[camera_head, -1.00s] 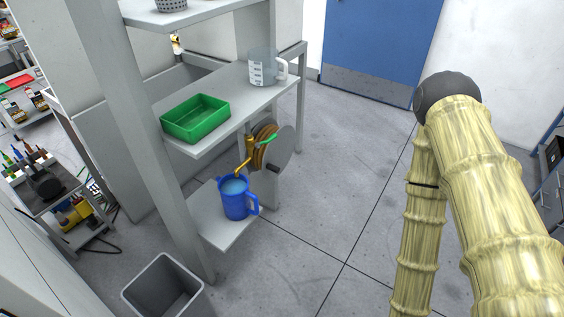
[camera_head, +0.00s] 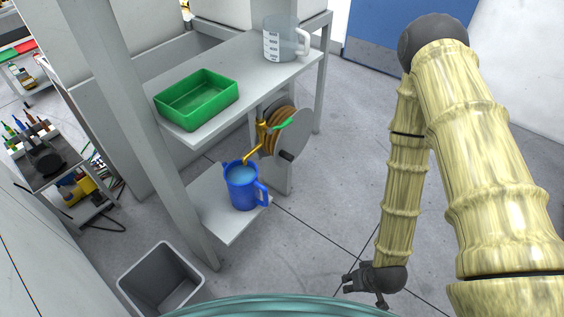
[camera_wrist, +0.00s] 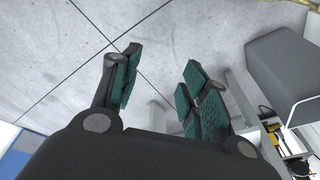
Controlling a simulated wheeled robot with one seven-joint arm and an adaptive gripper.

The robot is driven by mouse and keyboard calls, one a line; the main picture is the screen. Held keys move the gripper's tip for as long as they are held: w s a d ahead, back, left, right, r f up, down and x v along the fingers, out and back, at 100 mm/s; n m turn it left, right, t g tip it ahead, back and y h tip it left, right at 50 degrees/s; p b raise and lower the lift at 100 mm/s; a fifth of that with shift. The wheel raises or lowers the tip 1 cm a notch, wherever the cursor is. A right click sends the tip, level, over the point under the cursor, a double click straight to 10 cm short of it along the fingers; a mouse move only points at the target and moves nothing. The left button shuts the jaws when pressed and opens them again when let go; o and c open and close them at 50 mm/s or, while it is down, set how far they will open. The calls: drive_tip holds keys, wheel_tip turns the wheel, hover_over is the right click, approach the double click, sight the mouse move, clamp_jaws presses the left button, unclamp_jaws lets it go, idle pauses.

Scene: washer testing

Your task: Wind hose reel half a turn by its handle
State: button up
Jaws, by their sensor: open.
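The hose reel (camera_head: 296,128) is mounted under the shelf on the rack's post, with a grey disc facing right and brown hose wound behind it. Its dark handle (camera_head: 286,156) sticks out from the lower part of the disc. My gripper (camera_head: 364,289) hangs low at the bottom of the head view, to the right of and nearer than the reel, and apart from it. In the wrist view my gripper (camera_wrist: 160,82) is open and empty, with teal-padded fingers spread over the floor. The reel is not recognisable in the wrist view.
A brass tap (camera_head: 254,150) stands over a blue jug (camera_head: 242,187) on the low shelf (camera_head: 229,226). A green tray (camera_head: 198,100) and a clear measuring jug (camera_head: 281,40) sit above. A grey bin (camera_head: 160,280) is at lower left. Floor right of the reel is clear.

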drive_tip(key=w+a+f+n+t+y+b, duration=0.25)
drive_tip(key=w+b, duration=0.35)
drive_tip(key=w, duration=0.6)
drive_tip(key=n+t+y+b, duration=0.6)
drive_tip(key=n+y+b, duration=0.55)
drive_tip(key=b, duration=1.05)
approach(293, 159)
drive_tip(key=x, duration=0.2)
drive_tip(key=shift+g, duration=0.25)
drive_tip(key=b+x, duration=0.3)
drive_tip(key=x, duration=0.7)
drive_tip(key=shift+w+a, duration=0.3)
drive_tip(key=shift+w, duration=0.05)
drive_tip(key=shift+c, duration=0.4)
clamp_jaws()
